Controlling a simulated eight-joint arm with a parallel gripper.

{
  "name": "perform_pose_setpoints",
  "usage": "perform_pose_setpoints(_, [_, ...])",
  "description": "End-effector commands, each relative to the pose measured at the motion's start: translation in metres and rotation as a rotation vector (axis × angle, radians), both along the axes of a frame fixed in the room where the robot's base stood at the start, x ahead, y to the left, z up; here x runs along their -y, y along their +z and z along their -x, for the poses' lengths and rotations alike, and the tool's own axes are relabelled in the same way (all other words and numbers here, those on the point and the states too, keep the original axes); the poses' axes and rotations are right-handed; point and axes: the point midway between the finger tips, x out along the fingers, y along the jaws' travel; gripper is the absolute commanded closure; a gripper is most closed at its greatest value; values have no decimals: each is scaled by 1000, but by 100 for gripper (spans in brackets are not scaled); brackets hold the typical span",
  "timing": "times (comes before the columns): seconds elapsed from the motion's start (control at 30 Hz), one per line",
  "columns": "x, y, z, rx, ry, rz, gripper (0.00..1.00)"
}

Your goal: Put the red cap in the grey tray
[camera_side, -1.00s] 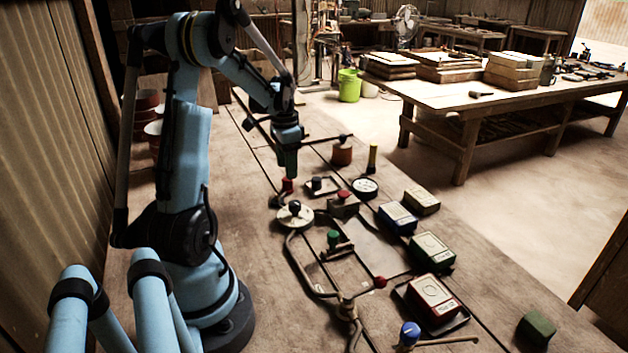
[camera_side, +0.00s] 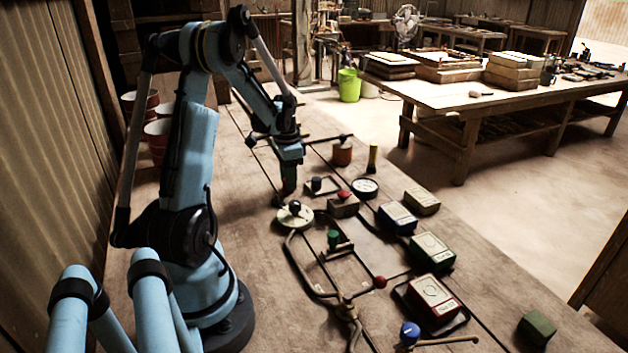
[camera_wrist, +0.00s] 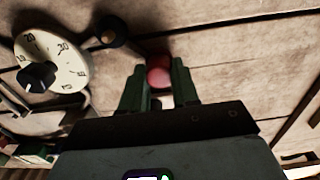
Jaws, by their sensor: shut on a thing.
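My gripper (camera_side: 289,186) is low over the bench, just behind the white dial. Its green fingers (camera_wrist: 159,70) are shut on the red cap (camera_wrist: 159,76), which shows as a round pinkish-red top between them in the wrist view. In the side view the fingers mostly hide the cap. I cannot tell whether the cap is clear of the bench. A small dark grey tray (camera_side: 334,192) lies to the right of the gripper, with a black-topped knob (camera_side: 316,184) in or at it. Another dark tray (camera_side: 461,322) lies under a red box at the front.
The white dial (camera_side: 294,218) with a black knob is close in front of my gripper. A red-buttoned box (camera_side: 344,207), a round gauge (camera_side: 365,188), and an orange-brown pot (camera_side: 342,154) stand to the right. A bent pipe (camera_side: 302,268) runs toward the front.

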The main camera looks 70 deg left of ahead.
Motion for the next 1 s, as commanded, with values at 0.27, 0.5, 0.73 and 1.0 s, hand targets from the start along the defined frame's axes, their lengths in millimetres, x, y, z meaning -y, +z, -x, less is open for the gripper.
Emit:
perform_pose_setpoints(0.27, [0, 1, 0, 0, 0, 0, 100])
perform_pose_setpoints(0.5, [0, 16, 0, 0, 0, 0, 100])
perform_pose_setpoints(0.73, [15, 50, -6, 0, -6, 1, 100])
perform_pose_setpoints(1.0, [72, 86, -25, 0, -6, 0, 100])
